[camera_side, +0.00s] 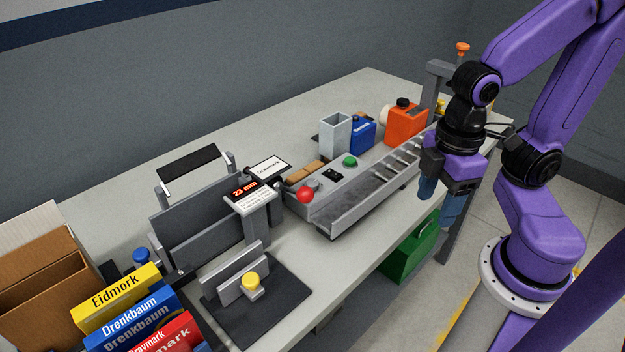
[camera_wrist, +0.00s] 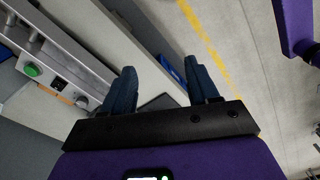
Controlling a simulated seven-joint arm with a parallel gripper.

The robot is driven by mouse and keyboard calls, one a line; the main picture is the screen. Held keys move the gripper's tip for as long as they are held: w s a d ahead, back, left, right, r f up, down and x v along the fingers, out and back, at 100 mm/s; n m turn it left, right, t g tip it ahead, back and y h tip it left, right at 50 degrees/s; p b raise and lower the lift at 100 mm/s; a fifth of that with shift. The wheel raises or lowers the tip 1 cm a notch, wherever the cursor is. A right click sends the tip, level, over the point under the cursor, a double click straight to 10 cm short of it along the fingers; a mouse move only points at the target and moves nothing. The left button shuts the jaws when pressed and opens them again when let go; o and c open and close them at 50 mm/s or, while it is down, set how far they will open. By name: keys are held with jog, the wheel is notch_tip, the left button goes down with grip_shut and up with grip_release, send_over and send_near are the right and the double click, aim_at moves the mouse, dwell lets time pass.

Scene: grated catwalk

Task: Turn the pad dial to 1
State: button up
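My gripper (camera_side: 438,212) hangs at the right, beyond the table's front edge and beside the conveyor's right end. In the wrist view its two blue fingers (camera_wrist: 160,66) are apart with nothing between them. The conveyor's control panel carries a green button (camera_side: 350,161), a small black display (camera_side: 332,174), a grey round knob (camera_side: 312,185) and a red button (camera_side: 306,195). I cannot tell which knob is the pad dial, nor read any dial setting. My gripper touches none of these.
The grey conveyor (camera_side: 365,198) stands on the table (camera_side: 100,195). A display post (camera_side: 248,197) reads 23 mm. An orange can (camera_side: 402,124), a blue can (camera_side: 362,135) and a grey bin (camera_side: 335,133) stand behind. Boxes (camera_side: 115,300) fill the front left. A green crate (camera_side: 410,250) sits below.

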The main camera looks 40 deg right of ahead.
jog(key=w+a+r+m, duration=0.2)
jog(key=w+a+m, duration=0.15)
jog(key=w, duration=0.55)
notch_tip(320, 180, up, 3)
jog(key=m, duration=0.9)
send_over(312, 182)
notch_tip(312, 182, down, 17)
jog(key=shift+f, duration=0.1)
jog(key=c, duration=1)
jog(key=shift+c, duration=0.2)
